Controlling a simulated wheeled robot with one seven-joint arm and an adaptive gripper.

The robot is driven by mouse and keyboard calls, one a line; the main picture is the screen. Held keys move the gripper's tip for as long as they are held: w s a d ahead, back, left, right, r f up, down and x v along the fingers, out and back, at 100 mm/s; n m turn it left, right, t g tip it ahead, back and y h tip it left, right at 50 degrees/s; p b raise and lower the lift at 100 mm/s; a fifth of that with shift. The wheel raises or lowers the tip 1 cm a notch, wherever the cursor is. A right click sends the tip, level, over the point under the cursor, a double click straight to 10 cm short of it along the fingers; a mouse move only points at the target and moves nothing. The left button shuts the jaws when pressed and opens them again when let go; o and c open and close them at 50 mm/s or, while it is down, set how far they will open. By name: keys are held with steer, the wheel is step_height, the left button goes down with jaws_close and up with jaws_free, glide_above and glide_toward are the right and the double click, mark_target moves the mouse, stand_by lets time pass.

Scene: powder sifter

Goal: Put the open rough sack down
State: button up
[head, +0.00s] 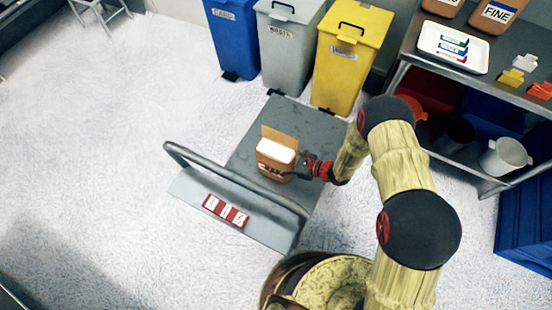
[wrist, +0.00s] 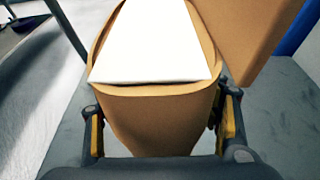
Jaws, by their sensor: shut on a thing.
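The open rough sack (head: 271,168) is an orange-brown sack with a raised flap and white contents at its top. It is over the grey cart's deck (head: 315,132) in the head view; I cannot tell whether its base touches the deck. My gripper (head: 306,168) is at its right side, shut on it. In the wrist view the sack (wrist: 160,115) fills the middle, with a finger of my gripper (wrist: 160,130) on each side. Its front wall and white top show, and its flap is at the upper right. Its underside is hidden.
A handrail (head: 240,181) and a red label (head: 226,211) are at the cart's near left end. Blue (head: 234,35), grey (head: 287,45) and yellow (head: 350,55) bins stand behind. A shelf (head: 480,82) with a white tray (head: 453,47) is at right.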

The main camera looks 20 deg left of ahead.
mark_target(294, 164)
steer(key=o, duration=1.6)
steer(key=shift+f, duration=0.2)
steer(key=o, duration=0.4)
steer(key=shift+o, duration=0.4)
steer(key=shift+r, duration=0.2)
steer(key=p+v, duration=0.4)
steer(key=v, duration=0.8)
steer(key=shift+r, duration=0.1)
